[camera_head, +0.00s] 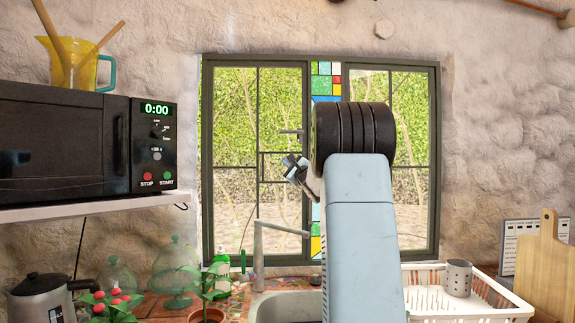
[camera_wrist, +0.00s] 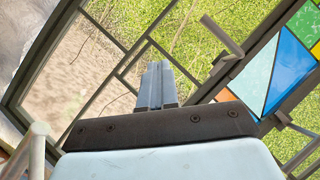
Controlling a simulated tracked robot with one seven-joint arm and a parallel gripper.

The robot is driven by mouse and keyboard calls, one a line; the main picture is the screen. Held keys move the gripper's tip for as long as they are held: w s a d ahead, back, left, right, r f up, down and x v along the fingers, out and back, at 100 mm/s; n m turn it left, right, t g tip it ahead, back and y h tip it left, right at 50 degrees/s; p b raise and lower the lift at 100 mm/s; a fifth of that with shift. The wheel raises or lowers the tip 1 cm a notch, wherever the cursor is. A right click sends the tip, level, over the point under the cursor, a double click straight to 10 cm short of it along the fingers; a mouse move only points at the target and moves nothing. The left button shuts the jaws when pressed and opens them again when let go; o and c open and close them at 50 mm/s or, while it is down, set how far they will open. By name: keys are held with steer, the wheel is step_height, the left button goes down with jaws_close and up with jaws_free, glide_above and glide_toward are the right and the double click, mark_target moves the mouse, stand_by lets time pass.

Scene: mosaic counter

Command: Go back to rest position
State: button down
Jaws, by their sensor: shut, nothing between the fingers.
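My gripper (camera_wrist: 158,68) shows in the wrist view with its two grey fingers together and nothing between them. It points toward the window (camera_wrist: 120,60) and touches nothing that I can see. In the head view my pale blue arm rises in front of the window (camera_head: 257,150). A small grey part left of the black joint there seems to be my gripper (camera_head: 297,168), mostly hidden and hard to make out.
A microwave (camera_head: 60,140) sits on a white shelf (camera_head: 90,208) at left, with a yellow jug (camera_head: 75,68) on top. Below are a kettle (camera_head: 40,298), glass domes (camera_head: 175,265), a faucet (camera_head: 258,250) and sink. A white dish rack (camera_head: 470,308) and cutting board (camera_head: 545,265) stand right.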

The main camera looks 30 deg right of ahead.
stand_by(0.4)
steer(key=s+a+f+n+g+y, duration=0.1)
steer(key=s+a+n+g+y, duration=0.25)
steer(key=a, duration=0.55)
steer(key=s+a+f+n+g+y, duration=0.2)
steer(key=s+a+n, duration=0.3)
steer(key=a, duration=0.4)
steer(key=s+a+f+n+g+y, duration=0.1)
steer(key=s+a+n+g+y, duration=0.25)
steer(key=a, duration=0.55)
steer(key=s+a+f+n+g+h, duration=0.2)
steer(key=s+a+f+n+g, duration=0.25)
steer(key=s, duration=0.65)
steer(key=s+a+f+n+g+h, duration=0.15)
steer(key=s+a+f+n, duration=0.3)
steer(key=s+f, duration=0.5)
steer(key=s+d+f+n+h, duration=0.2)
steer(key=s+f, duration=0.1)
steer(key=s, duration=0.4)
steer(key=s+d+f+n+g+h, duration=0.1)
steer(key=s+d+f+h, duration=0.1)
steer(key=s, duration=0.5)
steer(key=shift+s+f+n+h, duration=0.4)
steer(key=shift+f+h, duration=0.15)
steer(key=shift+f, duration=0.3)
steer(key=c, duration=1.8)
jaws_free()
